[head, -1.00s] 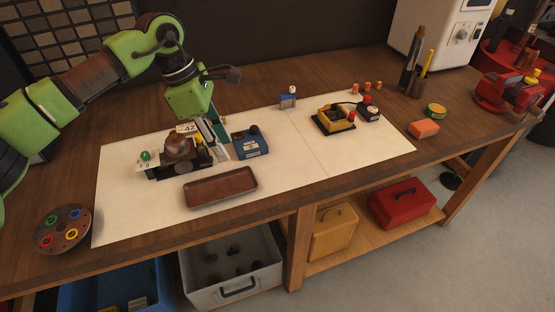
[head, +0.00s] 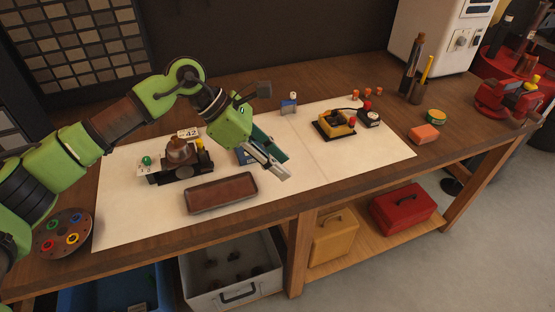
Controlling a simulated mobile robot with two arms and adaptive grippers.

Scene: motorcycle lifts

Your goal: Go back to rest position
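My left arm comes in from the left over the workbench. Its gripper (head: 277,162) hangs above the white mat (head: 310,160), in front of a blue box (head: 241,155) that it mostly hides. Its fingers point down and to the right; I see nothing held, but cannot tell how far apart the fingertips are. A dark device with a brown dome (head: 178,151) stands on the mat to the gripper's left. A brown tray (head: 221,193) lies below and left of the gripper. My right gripper is not in view.
A yellow device (head: 335,124) sits on the mat's right half. A round palette (head: 63,234) is at the front left. The mat's front right is clear.

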